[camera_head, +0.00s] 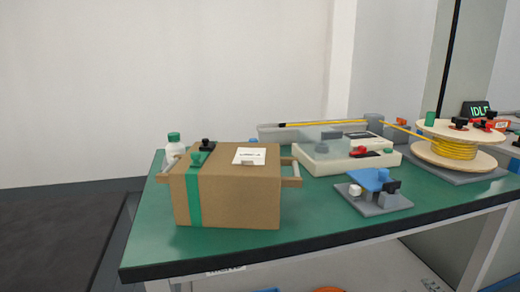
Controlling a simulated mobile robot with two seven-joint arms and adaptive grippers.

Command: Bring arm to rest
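Neither of my arms nor their grippers shows in the head view. The green-topped table (316,221) fills the lower right of the picture. A cardboard box (245,198) with a green strap and a white label stands upright and closed near its left end. A wooden spool (446,164) wound with yellow cable (443,149) stands at the right.
A white bottle with a green cap (174,146) stands behind the box. A grey fixture with a blue part (373,186) sits right of the box. An "IDLE" display (475,110) stands behind the spool. Green table surface is bare between box and front edge.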

